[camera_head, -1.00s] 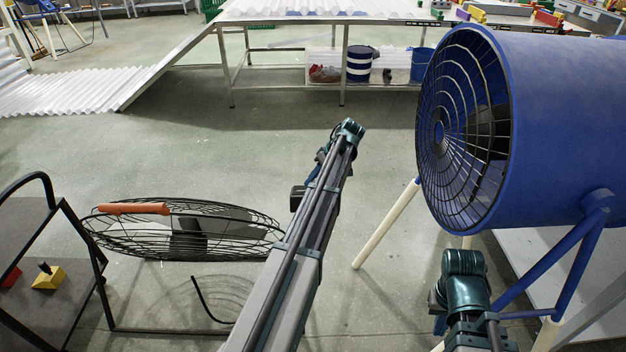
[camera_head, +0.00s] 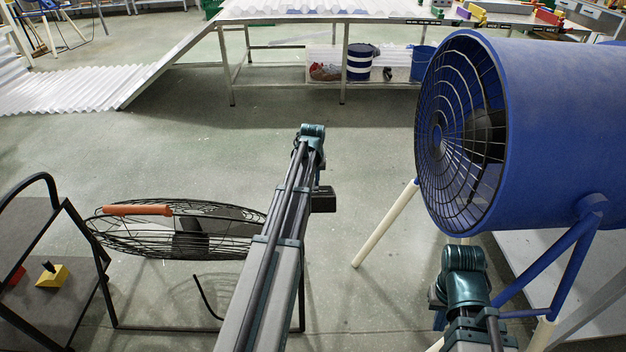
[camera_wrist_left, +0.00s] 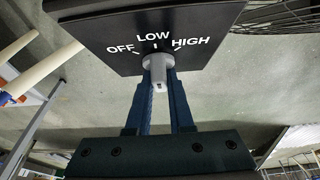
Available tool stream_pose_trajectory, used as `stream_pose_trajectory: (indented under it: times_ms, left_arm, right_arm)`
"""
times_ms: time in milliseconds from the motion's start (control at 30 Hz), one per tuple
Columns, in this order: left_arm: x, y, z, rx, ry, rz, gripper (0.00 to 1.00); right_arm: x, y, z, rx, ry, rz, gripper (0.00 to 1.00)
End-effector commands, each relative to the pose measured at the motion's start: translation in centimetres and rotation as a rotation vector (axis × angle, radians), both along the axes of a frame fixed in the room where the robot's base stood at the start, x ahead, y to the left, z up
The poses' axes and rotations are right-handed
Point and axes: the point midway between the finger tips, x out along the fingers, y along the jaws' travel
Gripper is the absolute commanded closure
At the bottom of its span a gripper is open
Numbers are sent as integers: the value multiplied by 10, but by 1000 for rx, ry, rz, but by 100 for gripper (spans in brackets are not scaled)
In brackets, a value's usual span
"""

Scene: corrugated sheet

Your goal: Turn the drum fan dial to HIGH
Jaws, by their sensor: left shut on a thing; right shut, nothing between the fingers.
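In the left wrist view a dark panel (camera_wrist_left: 105,35) carries the white words OFF, LOW and HIGH, with a grey dial knob (camera_wrist_left: 157,62) below LOW. My left gripper (camera_wrist_left: 159,78) has its two blue fingers shut on this knob, one on each side. I cannot tell which mark the knob points to. The big blue drum fan (camera_head: 560,120) stands at the right. My right arm shows in front of it, its gripper out of sight.
A black wire-cage fan (camera_head: 235,222) with an orange handle (camera_head: 137,210) stands left of my left arm. A dark cart (camera_head: 62,240) is at the far left. A metal table (camera_head: 343,60) stands at the back. The floor between is clear.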

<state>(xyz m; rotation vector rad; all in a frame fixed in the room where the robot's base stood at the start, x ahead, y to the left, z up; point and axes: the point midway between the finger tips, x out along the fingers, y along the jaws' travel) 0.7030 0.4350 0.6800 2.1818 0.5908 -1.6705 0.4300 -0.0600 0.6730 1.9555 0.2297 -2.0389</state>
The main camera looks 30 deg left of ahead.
Motion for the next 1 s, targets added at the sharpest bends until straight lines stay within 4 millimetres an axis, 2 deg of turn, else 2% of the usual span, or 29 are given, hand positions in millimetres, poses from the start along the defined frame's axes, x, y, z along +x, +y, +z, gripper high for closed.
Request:
stream_pose_trajectory:
  times_ms: [600,1000]
  left_arm:
    - [-1,2,-3,-238,-138,-475,100]
    - [-2,2,-1,-319,-187,-646,100]
  right_arm:
    - [0,0,-14,0,0,0,100]
    - [0,0,-22,0,0,0,100]
